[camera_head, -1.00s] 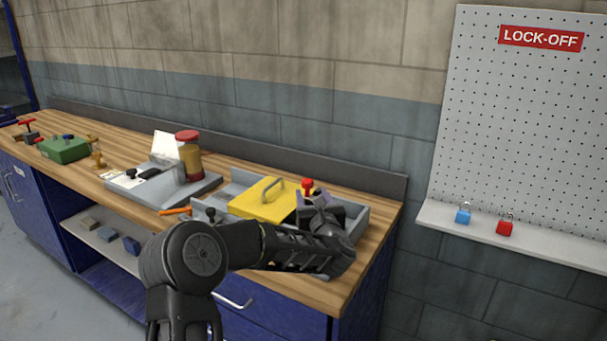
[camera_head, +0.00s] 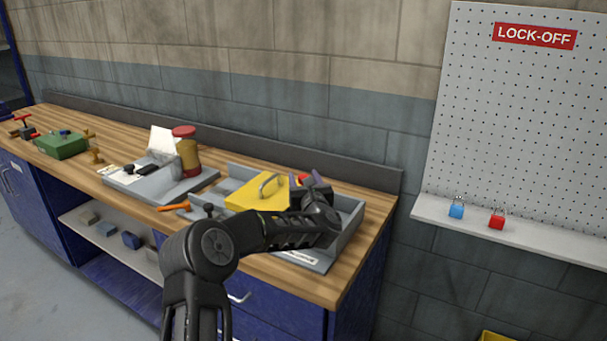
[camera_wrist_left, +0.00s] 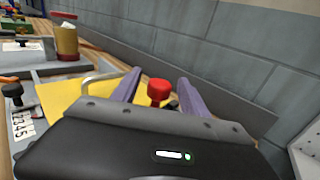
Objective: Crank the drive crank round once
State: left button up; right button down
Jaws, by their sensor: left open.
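A red knob (camera_head: 302,179) stands at the right part of a grey tray-like unit (camera_head: 352,216), beside its yellow cover (camera_head: 262,196). It may be the drive crank's handle; the crank arm below it is hidden. My left gripper (camera_head: 312,180) is over the right part of the unit and hides part of the knob. In the left wrist view, the red knob (camera_wrist_left: 158,90) shows between the two spread purple fingers of my left gripper (camera_wrist_left: 158,84). I cannot tell whether they touch it. My right gripper is not in view.
A black knob (camera_head: 208,208) stands at the unit's left front, near an orange-handled tool (camera_head: 172,208). A grey plate (camera_head: 150,186) with a red-lidded jar (camera_head: 185,150) is further left. A wall (camera_head: 290,100) rises behind the bench. A pegboard shelf (camera_head: 530,232) holds two padlocks.

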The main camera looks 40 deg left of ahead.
pick_arm(q)
jog(key=shift+w+a, duration=0.25)
jog(key=shift+c, duration=0.4)
grip_shut()
dwell(0.9)
